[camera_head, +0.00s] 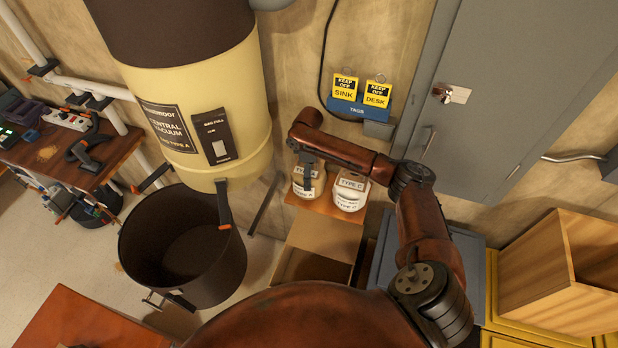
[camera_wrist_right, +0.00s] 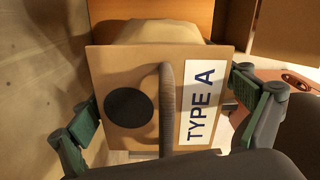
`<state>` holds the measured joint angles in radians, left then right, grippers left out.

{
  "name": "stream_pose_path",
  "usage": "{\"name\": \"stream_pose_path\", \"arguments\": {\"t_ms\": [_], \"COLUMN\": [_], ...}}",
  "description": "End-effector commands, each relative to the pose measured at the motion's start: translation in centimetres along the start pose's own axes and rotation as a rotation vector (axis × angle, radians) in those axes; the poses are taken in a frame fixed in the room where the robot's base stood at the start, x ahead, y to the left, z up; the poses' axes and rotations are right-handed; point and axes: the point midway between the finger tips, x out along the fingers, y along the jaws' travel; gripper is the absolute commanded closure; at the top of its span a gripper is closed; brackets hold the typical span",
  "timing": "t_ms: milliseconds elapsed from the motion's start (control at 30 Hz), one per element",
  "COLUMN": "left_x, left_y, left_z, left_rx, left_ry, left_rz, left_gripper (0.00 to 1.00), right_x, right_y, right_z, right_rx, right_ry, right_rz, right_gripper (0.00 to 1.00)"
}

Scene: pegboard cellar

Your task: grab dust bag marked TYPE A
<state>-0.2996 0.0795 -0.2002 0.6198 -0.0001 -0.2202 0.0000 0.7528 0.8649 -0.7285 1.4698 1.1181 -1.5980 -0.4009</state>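The TYPE A dust bag (camera_head: 305,192) stands on a small wooden shelf beside the white TYPE C bag (camera_head: 349,194). In the right wrist view its tan collar (camera_wrist_right: 125,70) faces me, with a black round opening, a "TYPE A" label and a grey upright strip or handle. My right gripper (camera_head: 309,172) is at the TYPE A bag, partly covering it. In the wrist view the right gripper (camera_wrist_right: 168,108) has its green fingers spread wide, one near each side edge of the collar. I cannot tell whether they touch it. My left gripper is out of view.
The central vacuum canister (camera_head: 195,95) hangs left of the shelf, above an open dark bin (camera_head: 180,245). A blue tag holder (camera_head: 358,108) is on the wall above the bags. A grey cabinet (camera_head: 500,110) and wooden crate (camera_head: 545,285) stand right.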

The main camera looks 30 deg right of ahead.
Motion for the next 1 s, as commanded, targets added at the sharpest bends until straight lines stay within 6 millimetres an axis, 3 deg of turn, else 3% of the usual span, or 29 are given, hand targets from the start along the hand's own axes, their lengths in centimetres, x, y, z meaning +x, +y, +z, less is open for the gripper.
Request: {"name": "stream_pose_path", "arguments": {"t_ms": [267, 633, 833, 1000], "left_x": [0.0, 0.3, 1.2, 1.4], "left_y": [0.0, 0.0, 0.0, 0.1], "left_z": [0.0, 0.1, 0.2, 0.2], "left_rx": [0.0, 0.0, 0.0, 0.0], "left_ry": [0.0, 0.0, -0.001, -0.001], "left_rz": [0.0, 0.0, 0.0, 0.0], "left_gripper": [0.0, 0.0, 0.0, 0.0], "right_x": [-0.1, -0.7, -3.0, -5.8], "right_y": [0.1, 0.1, 0.2, -2.2], "right_z": [0.0, 0.0, -0.1, -0.4], "right_rx": [0.001, 0.001, 0.0, -0.004], "right_ry": [0.0, 0.0, 0.003, 0.003], "right_rz": [0.001, 0.003, 0.003, 0.003], "right_gripper": [0.32, 0.32, 0.32, 0.32]}}
